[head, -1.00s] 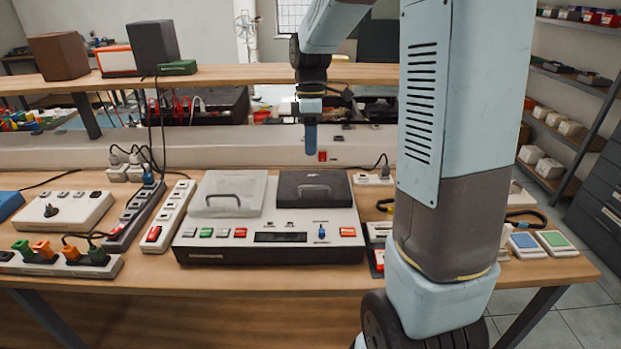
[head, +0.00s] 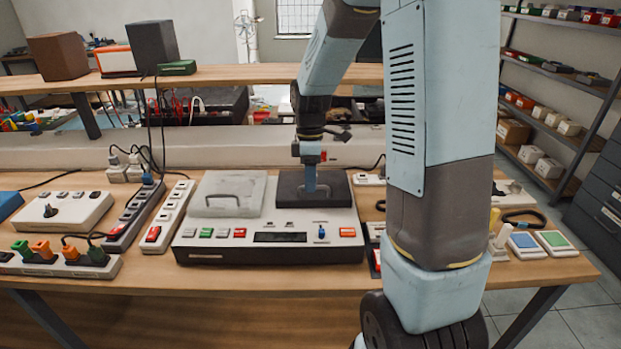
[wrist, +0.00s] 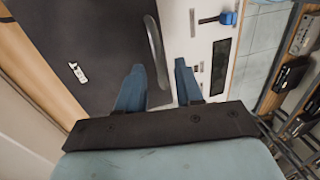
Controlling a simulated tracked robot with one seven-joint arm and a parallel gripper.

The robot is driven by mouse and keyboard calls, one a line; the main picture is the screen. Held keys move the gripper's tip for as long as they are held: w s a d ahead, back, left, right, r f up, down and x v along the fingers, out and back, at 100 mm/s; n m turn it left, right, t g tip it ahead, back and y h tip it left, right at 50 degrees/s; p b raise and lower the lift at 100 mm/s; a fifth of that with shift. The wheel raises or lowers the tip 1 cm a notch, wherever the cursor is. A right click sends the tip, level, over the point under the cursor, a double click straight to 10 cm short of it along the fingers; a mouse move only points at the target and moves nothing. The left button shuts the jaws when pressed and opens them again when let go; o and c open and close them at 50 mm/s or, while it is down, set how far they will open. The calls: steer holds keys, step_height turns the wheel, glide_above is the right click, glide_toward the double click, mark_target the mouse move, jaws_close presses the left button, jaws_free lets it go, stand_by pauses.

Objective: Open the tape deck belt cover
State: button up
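The tape deck (head: 215,254) is a wide white unit on the bench, with coloured buttons and a dark display along its front. Two lids lie flat on it: a pale one (head: 215,190) on the left and a black one (head: 287,202) on the right, each with a bar handle. I cannot tell which is named the belt cover. My gripper (head: 310,190) points down over the black lid. In the wrist view, its blue fingers (wrist: 158,68) are apart, one on each side of the black lid's handle (wrist: 155,45). Contact with the handle cannot be made out.
A white power strip (head: 168,215) stands close to the deck's left, with more strips and plugs beyond. A shelf (head: 230,76) runs behind the bench. Blue and green pads (head: 540,243) lie at the right. Bare bench shows in front of the strips.

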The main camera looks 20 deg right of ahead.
jaws_close()
stand_by(1.3)
